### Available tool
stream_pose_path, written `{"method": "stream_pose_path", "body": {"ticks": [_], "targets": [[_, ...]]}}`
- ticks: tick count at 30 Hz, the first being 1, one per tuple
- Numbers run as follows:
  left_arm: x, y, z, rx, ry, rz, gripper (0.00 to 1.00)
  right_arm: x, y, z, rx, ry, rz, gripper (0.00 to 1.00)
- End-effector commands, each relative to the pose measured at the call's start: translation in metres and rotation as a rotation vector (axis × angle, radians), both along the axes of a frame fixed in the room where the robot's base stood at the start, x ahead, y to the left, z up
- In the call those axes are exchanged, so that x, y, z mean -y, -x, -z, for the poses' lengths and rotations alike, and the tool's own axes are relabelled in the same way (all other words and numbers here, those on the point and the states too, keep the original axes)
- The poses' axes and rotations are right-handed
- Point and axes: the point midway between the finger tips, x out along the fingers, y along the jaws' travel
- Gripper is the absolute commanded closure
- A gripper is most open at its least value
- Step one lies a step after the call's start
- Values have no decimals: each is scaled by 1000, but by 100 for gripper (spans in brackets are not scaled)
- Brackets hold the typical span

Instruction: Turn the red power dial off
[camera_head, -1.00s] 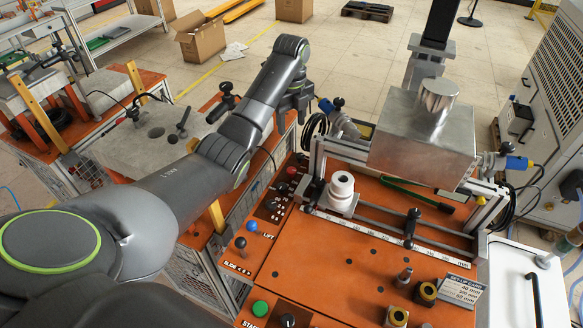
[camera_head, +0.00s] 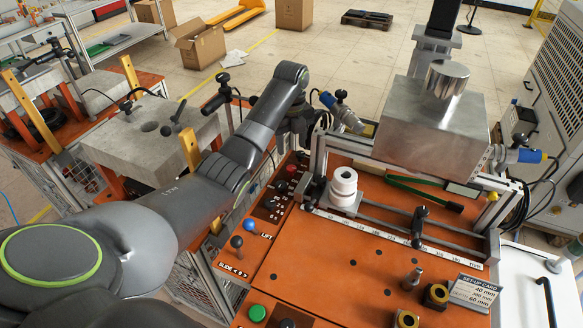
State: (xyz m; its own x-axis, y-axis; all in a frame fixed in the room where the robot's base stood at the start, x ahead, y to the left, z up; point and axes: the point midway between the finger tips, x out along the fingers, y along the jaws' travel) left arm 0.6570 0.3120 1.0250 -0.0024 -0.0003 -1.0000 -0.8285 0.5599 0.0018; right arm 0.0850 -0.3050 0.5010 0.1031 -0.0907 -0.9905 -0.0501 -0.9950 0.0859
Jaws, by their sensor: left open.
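My right gripper is not in view.
A blue knob (camera_head: 249,225) and a dark lever knob (camera_head: 237,242) stand nearer on the bench, with a green button (camera_head: 257,313) in front. A white ring stack (camera_head: 344,182) and a large metal box (camera_head: 431,130) lie to the right. The orange top's middle is clear.

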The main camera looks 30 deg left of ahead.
Motion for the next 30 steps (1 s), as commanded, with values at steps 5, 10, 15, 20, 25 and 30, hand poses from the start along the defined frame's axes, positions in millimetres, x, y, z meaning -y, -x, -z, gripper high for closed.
{"method": "stream_pose_path", "body": {"ticks": [5, 10, 15, 20, 25, 30], "targets": [[0, 1, 37, -3, 1, 1, 50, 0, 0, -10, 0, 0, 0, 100], [0, 0, 65, -1, 0, 0, 50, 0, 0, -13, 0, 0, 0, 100], [0, 0, 81, 1, -1, 1, 50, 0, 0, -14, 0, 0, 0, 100], [0, 0, 85, 1, -2, 1, 50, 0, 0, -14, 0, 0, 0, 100], [0, 0, 84, 2, -1, 1, 50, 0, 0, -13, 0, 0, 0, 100], [0, 0, 84, 2, -1, 1, 71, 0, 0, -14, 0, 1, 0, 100]]}}
